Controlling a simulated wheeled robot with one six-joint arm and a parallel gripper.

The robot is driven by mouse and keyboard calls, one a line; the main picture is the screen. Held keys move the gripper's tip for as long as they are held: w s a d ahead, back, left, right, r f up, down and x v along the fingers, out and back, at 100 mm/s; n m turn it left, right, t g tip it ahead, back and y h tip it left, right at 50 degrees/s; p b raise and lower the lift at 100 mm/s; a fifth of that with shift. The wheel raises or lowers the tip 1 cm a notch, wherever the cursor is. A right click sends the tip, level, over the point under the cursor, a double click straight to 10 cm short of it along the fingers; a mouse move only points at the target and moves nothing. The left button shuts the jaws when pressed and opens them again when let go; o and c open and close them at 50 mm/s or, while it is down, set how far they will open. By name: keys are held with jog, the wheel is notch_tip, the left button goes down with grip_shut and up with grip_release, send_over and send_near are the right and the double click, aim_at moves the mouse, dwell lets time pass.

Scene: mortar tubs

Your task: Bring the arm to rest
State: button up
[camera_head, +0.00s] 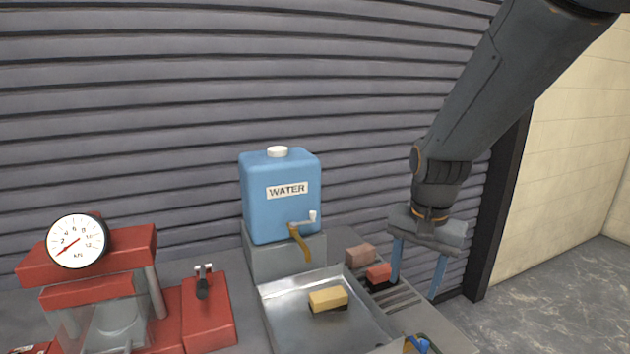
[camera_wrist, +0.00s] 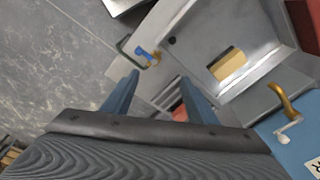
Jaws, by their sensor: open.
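My gripper (camera_head: 418,285) hangs from my arm at the right of the head view, pointing down, with its two blue fingers apart. Nothing shows held between them. In the wrist view the open fingers (camera_wrist: 158,80) reach over the grey bench, beside the slatted rack. A red block (camera_head: 379,274) and a duller reddish block (camera_head: 360,256) are just left of the fingers in the head view. Whether a finger touches the red block, I cannot tell.
A metal basin (camera_head: 278,300) holds a yellow block (camera_head: 328,299). Behind it stands a blue water tank (camera_head: 281,205) with a tap (camera_head: 300,236). A red press (camera_head: 90,265) with a gauge (camera_head: 78,241) is at left. Open floor (camera_head: 560,295) lies at right.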

jog(key=s+f+n+t, duration=0.1)
jog(key=s+f+n, duration=0.4)
jog(key=s+n, duration=0.25)
notch_tip(320, 180, down, 11)
jog(key=s+g+b, duration=0.1)
jog(key=b, duration=0.9)
jog(key=shift+s+a+f+m+g, duration=0.15)
jog(key=shift+s+f+m+g, duration=0.1)
jog(key=shift+m+g, duration=0.15)
